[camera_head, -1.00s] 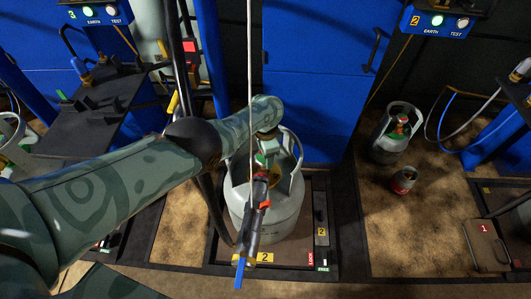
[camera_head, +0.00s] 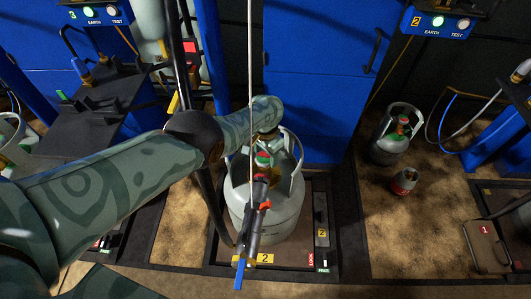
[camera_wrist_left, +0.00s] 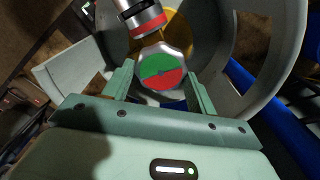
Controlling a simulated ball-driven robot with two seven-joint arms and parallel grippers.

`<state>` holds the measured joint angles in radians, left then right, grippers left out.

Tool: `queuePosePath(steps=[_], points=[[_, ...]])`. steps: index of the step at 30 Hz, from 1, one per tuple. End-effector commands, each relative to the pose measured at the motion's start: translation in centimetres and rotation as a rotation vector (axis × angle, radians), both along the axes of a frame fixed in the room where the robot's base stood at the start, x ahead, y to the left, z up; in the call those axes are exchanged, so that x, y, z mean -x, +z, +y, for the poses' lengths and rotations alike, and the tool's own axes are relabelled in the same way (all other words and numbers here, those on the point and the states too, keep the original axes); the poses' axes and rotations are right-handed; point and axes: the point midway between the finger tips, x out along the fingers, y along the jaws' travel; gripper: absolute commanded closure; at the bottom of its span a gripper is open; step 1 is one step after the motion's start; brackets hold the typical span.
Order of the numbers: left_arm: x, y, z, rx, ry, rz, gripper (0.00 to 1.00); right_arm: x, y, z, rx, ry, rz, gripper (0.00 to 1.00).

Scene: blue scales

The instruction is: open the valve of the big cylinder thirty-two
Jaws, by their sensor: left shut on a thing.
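The big grey cylinder (camera_head: 272,212) stands upright on the scale marked 2 in the middle of the head view; I cannot read thirty-two on it. Its valve knob (camera_head: 263,160) is inside the collar at the top. In the left wrist view the knob (camera_wrist_left: 162,68) has a half green, half red face. My left gripper (camera_wrist_left: 160,85) is shut on the knob, one finger on each side. In the head view my arm and wrist reach over the collar from the left and partly hide the grip. My right gripper is not in view.
A dark filling connector (camera_head: 257,208) with red rings and a blue lever sits close in front of the knob, below a hanging pale line. A smaller cylinder (camera_head: 392,140) and a small canister (camera_head: 404,181) stand on the floor to the right. Blue panels (camera_head: 315,90) rise behind.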

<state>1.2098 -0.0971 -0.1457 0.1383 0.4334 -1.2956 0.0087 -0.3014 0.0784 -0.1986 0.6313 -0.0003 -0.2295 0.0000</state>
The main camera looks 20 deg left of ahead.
Motion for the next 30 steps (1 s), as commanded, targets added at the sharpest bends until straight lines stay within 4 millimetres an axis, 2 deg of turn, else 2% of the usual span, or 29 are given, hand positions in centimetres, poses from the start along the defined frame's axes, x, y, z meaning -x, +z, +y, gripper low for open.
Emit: queuePosePath(steps=[5, 6, 8, 9, 17, 20, 23, 30], points=[[0.1, -0.1, 0.0, 0.0, -0.001, 0.002, 0.66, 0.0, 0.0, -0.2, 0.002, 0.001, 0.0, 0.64], [0.1, -0.1, 0.0, 0.0, -0.002, 0.002, 0.4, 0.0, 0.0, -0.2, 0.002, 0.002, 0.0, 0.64], [0.1, -0.1, 0.0, -0.001, -0.002, 0.002, 0.24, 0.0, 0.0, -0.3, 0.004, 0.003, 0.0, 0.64], [0.1, -0.1, 0.0, -0.001, -0.002, 0.002, 0.21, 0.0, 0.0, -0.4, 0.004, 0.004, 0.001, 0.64], [0.0, 0.1, 0.0, 0.0, -0.002, 0.0, 0.21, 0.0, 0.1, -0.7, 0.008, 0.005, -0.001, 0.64], [0.0, 1.1, 0.0, 0.001, -0.002, -0.003, 0.21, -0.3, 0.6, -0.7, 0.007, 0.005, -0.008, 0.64], [-0.1, 3.2, 0.0, 0.001, -0.001, -0.006, 0.21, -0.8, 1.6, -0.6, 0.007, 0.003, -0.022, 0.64], [-0.1, 10.2, 0.0, 0.0, -0.003, -0.009, 0.21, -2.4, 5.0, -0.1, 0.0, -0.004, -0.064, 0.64]])
